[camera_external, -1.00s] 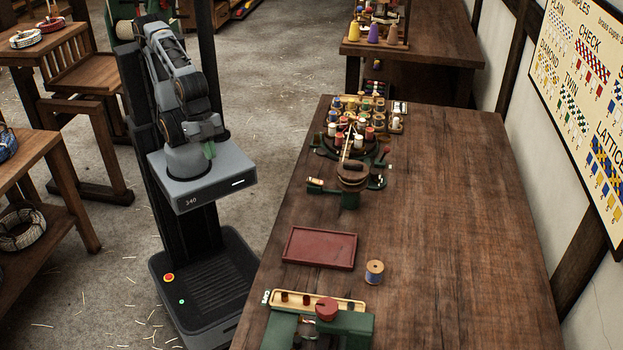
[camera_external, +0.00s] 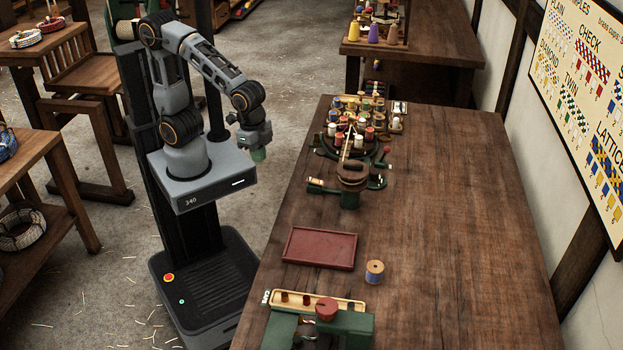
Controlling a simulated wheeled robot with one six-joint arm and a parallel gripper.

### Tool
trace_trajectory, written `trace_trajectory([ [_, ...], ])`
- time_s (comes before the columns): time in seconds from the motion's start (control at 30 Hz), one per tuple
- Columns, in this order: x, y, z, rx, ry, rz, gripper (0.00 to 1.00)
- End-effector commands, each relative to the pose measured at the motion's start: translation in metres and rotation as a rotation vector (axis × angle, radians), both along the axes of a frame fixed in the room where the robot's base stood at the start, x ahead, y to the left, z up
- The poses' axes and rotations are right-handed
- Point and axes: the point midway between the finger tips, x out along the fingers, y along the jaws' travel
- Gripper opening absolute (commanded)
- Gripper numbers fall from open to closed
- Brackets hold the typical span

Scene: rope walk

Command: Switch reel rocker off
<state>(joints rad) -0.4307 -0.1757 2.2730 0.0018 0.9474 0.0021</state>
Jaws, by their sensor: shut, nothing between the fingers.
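My gripper (camera_external: 258,155) is at the end of my unfolded arm, in the air to the left of the workbench's left edge. Its green-tipped fingers are shut and hold nothing. I cannot pick out the reel rocker with certainty. A green braiding machine (camera_external: 350,198) with several thread bobbins stands on the bench to the right of my gripper; a small pale part (camera_external: 315,181) sits on its left arm. A second green machine (camera_external: 355,325) with a red knob (camera_external: 326,309) stands at the near end, with a small white piece (camera_external: 266,296) at its left. Switch positions are too small to tell.
The brown workbench (camera_external: 450,220) is clear on its right side. A rack of bobbins (camera_external: 365,105) stands behind the braiding machine. Another table stands farther back.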

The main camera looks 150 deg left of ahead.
Motion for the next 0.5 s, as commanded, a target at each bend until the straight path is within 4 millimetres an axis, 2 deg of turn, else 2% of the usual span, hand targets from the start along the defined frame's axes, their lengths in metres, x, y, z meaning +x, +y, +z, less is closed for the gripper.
trace_trajectory([
  [0.03, 0.004, 0.025, -0.007, -0.017, 0.037, 0.06, 0.0],
  [0.2, 0.009, 0.099, -0.025, -0.073, 0.13, 0.218, 0.0],
  [0.4, 0.002, 0.173, -0.046, -0.14, 0.21, 0.344, 0.0],
  [0.5, 0.0, 0.2, -0.052, -0.164, 0.234, 0.377, 0.0],
])
